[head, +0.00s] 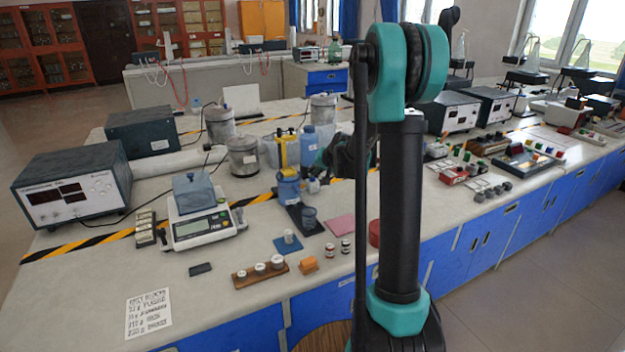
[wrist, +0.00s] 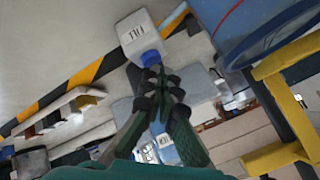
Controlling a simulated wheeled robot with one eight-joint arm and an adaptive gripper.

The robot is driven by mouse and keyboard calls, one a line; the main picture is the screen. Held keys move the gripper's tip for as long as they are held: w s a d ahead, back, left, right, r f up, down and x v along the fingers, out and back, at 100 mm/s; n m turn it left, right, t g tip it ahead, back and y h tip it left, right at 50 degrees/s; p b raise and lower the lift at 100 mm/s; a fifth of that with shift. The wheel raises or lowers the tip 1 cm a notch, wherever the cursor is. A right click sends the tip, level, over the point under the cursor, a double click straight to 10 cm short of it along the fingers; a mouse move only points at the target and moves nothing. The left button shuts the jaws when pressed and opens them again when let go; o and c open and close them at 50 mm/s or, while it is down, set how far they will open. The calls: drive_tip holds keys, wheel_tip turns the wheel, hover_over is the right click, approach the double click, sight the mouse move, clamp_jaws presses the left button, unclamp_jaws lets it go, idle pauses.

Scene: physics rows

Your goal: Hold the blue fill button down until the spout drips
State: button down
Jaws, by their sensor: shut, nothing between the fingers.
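A blue dispenser-like vessel (head: 289,187) stands on a dark base plate (head: 312,231) near the middle of the bench. A small clear blue-grey cup (head: 309,217) stands on that plate. My gripper (head: 313,184) is just right of the vessel's upper part, partly behind my arm. In the wrist view my gripper (wrist: 156,80) is shut and empty, its fingertips close to a blue cap (wrist: 150,58) on a pale bottle (wrist: 138,33). I cannot tell whether they touch. I cannot make out the fill button or spout clearly, and no drip shows.
A yellow rack (head: 284,152) and a blue bottle (head: 308,146) stand behind the vessel. A balance (head: 200,226) is to the left. A pink pad (head: 341,225) is to the right.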

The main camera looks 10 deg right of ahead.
sight(314, 179)
drive_tip(key=shift+f, duration=0.45)
idle(0.4)
drive_tip(key=shift+r, duration=0.15)
idle(3.0)
drive_tip(key=shift+r, duration=0.75)
drive_tip(key=shift+r, duration=2.55)
